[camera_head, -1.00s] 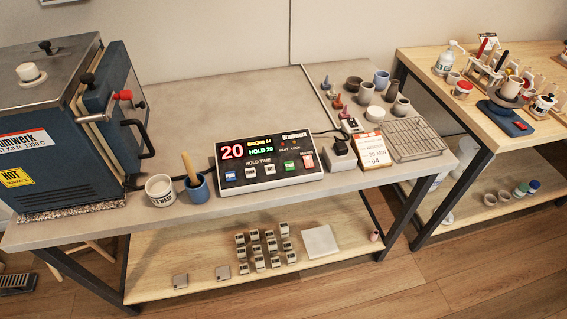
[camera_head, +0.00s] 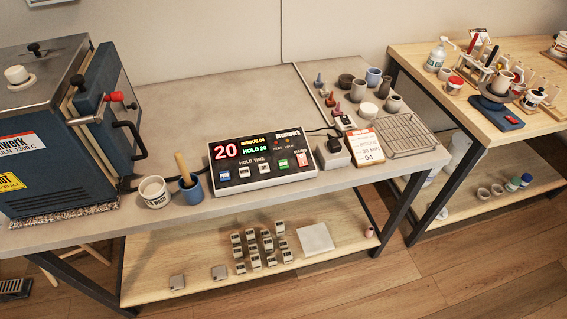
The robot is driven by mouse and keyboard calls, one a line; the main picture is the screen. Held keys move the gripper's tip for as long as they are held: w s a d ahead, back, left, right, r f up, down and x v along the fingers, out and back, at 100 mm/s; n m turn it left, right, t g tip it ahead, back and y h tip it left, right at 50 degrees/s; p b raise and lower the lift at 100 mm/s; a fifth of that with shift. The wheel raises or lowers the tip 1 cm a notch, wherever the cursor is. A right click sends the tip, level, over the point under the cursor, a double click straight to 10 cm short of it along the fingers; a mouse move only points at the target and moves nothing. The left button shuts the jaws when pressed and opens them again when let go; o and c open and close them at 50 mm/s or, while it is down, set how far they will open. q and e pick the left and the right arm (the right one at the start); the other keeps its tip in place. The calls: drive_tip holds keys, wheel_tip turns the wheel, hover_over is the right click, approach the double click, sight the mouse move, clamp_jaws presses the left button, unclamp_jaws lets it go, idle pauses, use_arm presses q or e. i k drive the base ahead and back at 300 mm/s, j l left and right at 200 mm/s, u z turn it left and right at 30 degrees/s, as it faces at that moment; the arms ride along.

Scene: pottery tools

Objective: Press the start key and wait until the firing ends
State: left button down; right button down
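The kiln controller (camera_head: 262,161) is a white-framed black box lying on the grey table. Its display shows a red 20, with "BISQUE 04" and "HOLD 20" beside it. A row of keys runs along its lower part: a blue key (camera_head: 225,176) at the left, white keys in the middle, a green key (camera_head: 283,164), likely the start key, and a red key (camera_head: 302,159) at the right. The key lettering is too small to read surely. The blue kiln (camera_head: 50,130) stands at the left with a red-knobbed handle on its side. Neither gripper is in view.
A white cup (camera_head: 154,191) and a blue cup with a wooden tool (camera_head: 191,188) stand left of the controller. A card stand (camera_head: 365,146), wire rack (camera_head: 405,135) and small pots stand to the right. A lower shelf (camera_head: 180,258) holds several small blocks. A wooden table (camera_head: 465,100) stands at the right.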

sight(282, 164)
drive_tip(key=l+u, duration=0.2)
drive_tip(key=u, duration=0.15)
drive_tip(key=i+l+u, duration=0.1)
drive_tip(key=u, duration=0.3)
drive_tip(key=l+u, duration=0.15)
drive_tip(key=l, duration=0.65)
drive_tip(key=l+u, duration=0.15)
drive_tip(key=l, duration=0.65)
drive_tip(key=k+l+u, duration=0.15)
drive_tip(key=l, duration=0.65)
drive_tip(key=i, duration=0.05)
